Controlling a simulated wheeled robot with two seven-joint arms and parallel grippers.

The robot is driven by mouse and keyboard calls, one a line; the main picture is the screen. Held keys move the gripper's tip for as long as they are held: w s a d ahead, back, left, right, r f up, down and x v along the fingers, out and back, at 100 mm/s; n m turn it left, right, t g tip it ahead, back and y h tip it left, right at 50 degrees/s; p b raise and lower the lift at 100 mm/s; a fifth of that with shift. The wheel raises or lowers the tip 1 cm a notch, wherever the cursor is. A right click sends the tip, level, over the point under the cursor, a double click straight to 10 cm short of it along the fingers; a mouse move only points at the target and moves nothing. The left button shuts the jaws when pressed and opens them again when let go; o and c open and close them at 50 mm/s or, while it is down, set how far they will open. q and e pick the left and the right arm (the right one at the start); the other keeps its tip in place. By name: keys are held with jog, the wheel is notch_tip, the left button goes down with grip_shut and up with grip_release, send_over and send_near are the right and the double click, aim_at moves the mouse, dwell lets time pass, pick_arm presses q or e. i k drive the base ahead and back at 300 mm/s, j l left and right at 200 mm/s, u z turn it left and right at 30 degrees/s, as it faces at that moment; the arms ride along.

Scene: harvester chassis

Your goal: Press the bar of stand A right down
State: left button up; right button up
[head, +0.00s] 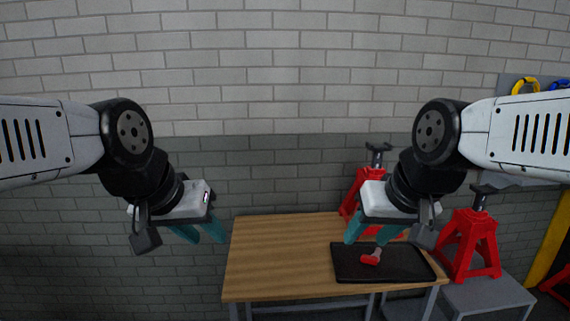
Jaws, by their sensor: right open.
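Two red jack stands with dark saddles show in the head view, and no label tells which is stand A. One stand (475,240) is at the right on a grey platform. The other stand (362,187) is behind the table, partly hidden by my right gripper. I cannot make out a bar on either stand. My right gripper (371,232) is open and empty, above the table's right part and left of the right stand. My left gripper (201,233) is open and empty, in the air left of the table. Neither gripper visibly touches a stand.
A wooden table (275,260) stands in the middle, its left part bare. A black tray (405,267) on its right holds a small red object (371,257). A grey platform (490,295) and a yellow post (553,240) are at the right. A brick wall is behind.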

aim_at(482, 191)
jog(key=z, duration=1.45)
jog(key=i+l+u, duration=0.15)
jog(key=i, duration=0.35)
jog(key=i+l+u, duration=0.15)
jog(key=i, duration=0.3)
jog(key=i+l+u, duration=0.2)
jog(key=i, duration=0.3)
